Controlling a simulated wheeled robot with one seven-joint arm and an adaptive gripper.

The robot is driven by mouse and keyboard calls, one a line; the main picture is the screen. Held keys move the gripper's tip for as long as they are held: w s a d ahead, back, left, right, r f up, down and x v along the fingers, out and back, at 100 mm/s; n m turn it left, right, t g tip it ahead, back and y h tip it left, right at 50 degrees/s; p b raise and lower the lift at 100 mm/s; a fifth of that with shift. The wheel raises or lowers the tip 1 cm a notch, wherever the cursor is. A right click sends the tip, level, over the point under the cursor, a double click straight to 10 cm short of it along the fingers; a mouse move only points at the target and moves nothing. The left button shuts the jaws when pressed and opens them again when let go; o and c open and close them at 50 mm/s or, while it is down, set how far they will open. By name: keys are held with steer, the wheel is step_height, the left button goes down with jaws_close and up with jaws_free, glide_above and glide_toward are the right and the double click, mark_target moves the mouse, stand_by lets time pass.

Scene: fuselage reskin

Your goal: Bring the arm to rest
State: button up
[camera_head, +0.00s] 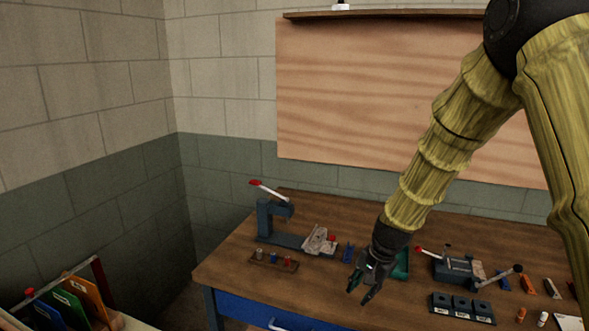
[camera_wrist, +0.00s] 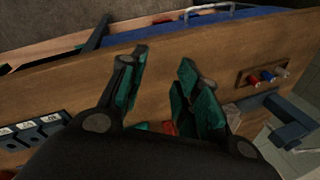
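My arm with a yellow-green sleeve reaches down from the upper right in the head view. My gripper (camera_head: 362,290) hangs over the front part of the wooden workbench (camera_head: 225,268), pointing down. In the wrist view my gripper (camera_wrist: 164,68) has its two green-padded fingers apart. Nothing shows between the fingers except bare bench top. A green tray (camera_head: 402,266) lies right behind my gripper and is partly hidden by it.
A blue press (camera_head: 268,222) with a red-tipped lever and a peg block (camera_head: 273,261) stand left of my gripper. A vise-like fixture (camera_head: 456,268), a dark three-part block (camera_head: 461,307) and small loose items are to the right. A binder rack (camera_head: 85,298) stands lower left.

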steer(key=s+d+f+n+g+h, duration=0.1)
steer(key=s+d+f+n, duration=0.1)
steer(key=s+f, duration=0.8)
steer(key=s+d+f+n+h, duration=0.1)
steer(key=s+d+f+n, duration=0.1)
steer(key=s+f, duration=0.85)
steer(key=s+f+n, duration=0.1)
steer(key=s+f, duration=0.3)
steer(key=s, duration=0.3)
steer(key=s+f+n+g, duration=0.1)
steer(key=s+f, duration=0.3)
steer(key=s, duration=0.4)
steer(key=s+f+n, duration=0.2)
steer(key=s+f, duration=0.2)
steer(key=s, duration=0.4)
steer(key=shift+d+f+n, duration=0.25)
steer(key=shift+n, duration=0.15)
